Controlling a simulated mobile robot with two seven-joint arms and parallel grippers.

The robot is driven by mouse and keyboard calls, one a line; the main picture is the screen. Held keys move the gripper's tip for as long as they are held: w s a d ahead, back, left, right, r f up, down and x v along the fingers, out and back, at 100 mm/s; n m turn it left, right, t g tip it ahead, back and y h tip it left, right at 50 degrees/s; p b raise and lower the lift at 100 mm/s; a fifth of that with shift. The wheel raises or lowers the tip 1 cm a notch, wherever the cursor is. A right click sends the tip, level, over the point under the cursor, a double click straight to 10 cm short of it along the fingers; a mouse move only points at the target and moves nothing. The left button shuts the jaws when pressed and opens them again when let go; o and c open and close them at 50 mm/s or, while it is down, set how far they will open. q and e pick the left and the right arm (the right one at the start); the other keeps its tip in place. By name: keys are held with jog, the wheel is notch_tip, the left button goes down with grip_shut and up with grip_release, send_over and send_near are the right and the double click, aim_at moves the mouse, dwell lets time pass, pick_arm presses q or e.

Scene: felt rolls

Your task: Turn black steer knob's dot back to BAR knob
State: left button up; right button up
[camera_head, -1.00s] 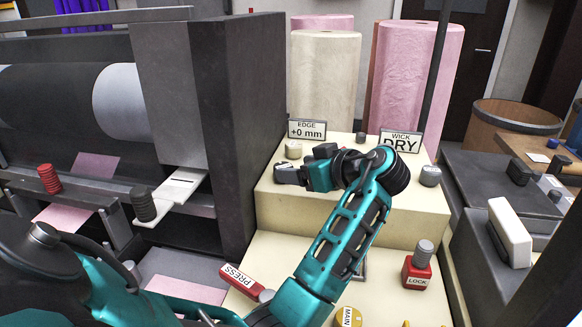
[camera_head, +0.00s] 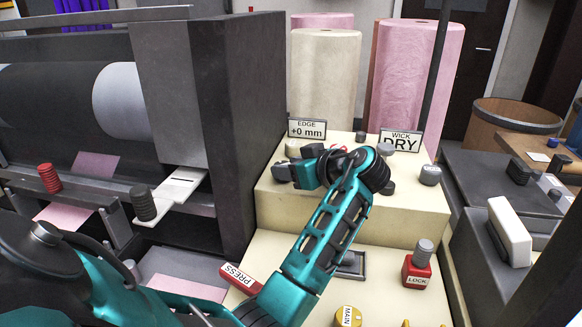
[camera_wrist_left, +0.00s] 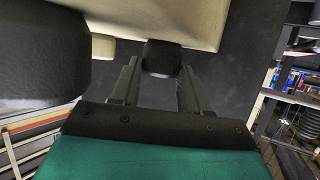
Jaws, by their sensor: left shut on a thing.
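My left gripper (camera_head: 283,173) reaches leftward over the cream stepped console, at the left of its upper step, below the EDGE sign. It is shut on a black knob, which shows between the two fingers in the left wrist view (camera_wrist_left: 162,57). I take this for the black steer knob. Its dot is hidden, so I cannot tell where it points. A cream knob (camera_head: 293,148) stands just behind the gripper; it has no readable label. I cannot pick out the BAR knob by name. My right gripper is not in view.
The EDGE sign (camera_head: 307,128) reads +0 mm and the WICK sign (camera_head: 401,141) reads DRY. Dark knobs (camera_head: 430,175) stand on the upper step. A red LOCK block (camera_head: 416,270) and a red PRESS handle (camera_head: 240,278) are lower. The dark machine wall (camera_head: 245,120) rises close at left.

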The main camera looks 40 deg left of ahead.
pick_arm(q)
jog(key=c, duration=0.3)
jog(key=shift+s+m+t, duration=0.1)
jog(key=shift+m+t, duration=0.2)
jog(key=m+t+p, duration=0.1)
jog(key=m+t+h+p, duration=0.1)
jog(key=t, duration=0.1)
jog(key=shift+s+a+r+m, duration=0.1)
jog(key=shift+s+r+m, duration=0.05)
jog(key=shift+s+m, duration=0.15)
jog(key=shift+s+a+m+t+h+p, duration=0.1)
jog(key=shift+s+m+t+h+p, duration=0.1)
jog(key=shift+m+t+h+p, duration=0.75)
jog(key=shift+s+a+m+t+h+p, duration=0.15)
jog(key=shift+m+t+h+p, duration=0.4)
jog(key=shift+m+t, duration=0.8)
jog(key=o, duration=1.1)
jog(key=shift+c, duration=0.2)
